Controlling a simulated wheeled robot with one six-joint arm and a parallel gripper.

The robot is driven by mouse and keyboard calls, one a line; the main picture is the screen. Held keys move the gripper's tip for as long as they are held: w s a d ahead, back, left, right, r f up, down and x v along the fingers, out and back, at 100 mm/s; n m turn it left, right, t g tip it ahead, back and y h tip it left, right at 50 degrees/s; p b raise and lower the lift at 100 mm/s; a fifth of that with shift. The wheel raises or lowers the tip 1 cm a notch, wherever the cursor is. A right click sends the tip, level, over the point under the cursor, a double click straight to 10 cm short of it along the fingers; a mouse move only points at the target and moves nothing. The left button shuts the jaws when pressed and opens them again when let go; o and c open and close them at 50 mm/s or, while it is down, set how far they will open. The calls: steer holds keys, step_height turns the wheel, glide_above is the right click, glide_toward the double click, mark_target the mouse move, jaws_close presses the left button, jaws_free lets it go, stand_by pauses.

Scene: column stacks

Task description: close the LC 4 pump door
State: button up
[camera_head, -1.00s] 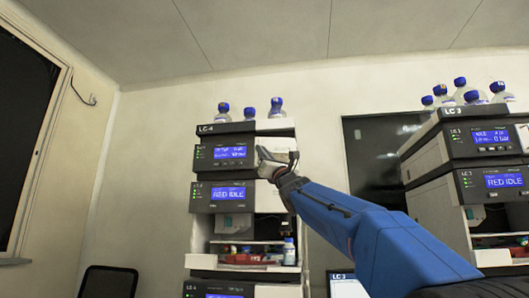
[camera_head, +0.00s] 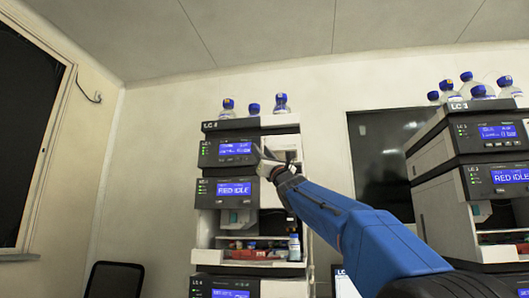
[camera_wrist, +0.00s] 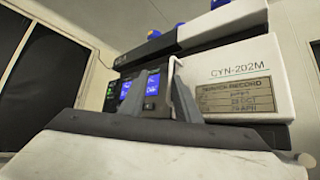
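The LC 4 stack (camera_head: 258,124) stands in the middle of the head view. Its top module has a lit blue display (camera_head: 235,148), and a white front part (camera_head: 284,143) to the right of it. My gripper (camera_head: 264,162) is in front of this module, just right of the display, and hides part of the front. In the wrist view my gripper (camera_wrist: 160,98) is open, its two fingers apart with no object clearly between them. Behind the right finger is a white panel (camera_wrist: 238,82) marked CYN-202M with a service record label. I cannot tell how far the pump door stands open.
Blue-capped bottles (camera_head: 280,102) stand on top of the stack. A lower open bay (camera_head: 250,240) holds small vials and a bottle. The LC 3 stack (camera_head: 440,160) stands to the right, with a dark panel (camera_head: 375,150) between. A chair (camera_head: 112,280) is at lower left.

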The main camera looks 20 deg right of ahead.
steer(key=shift+d, duration=0.3)
stand_by(0.4)
steer(key=v, duration=1.7)
steer(key=shift+s+f, duration=0.15)
steer(key=shift+s, duration=0.05)
steer(key=shift+f, duration=0.1)
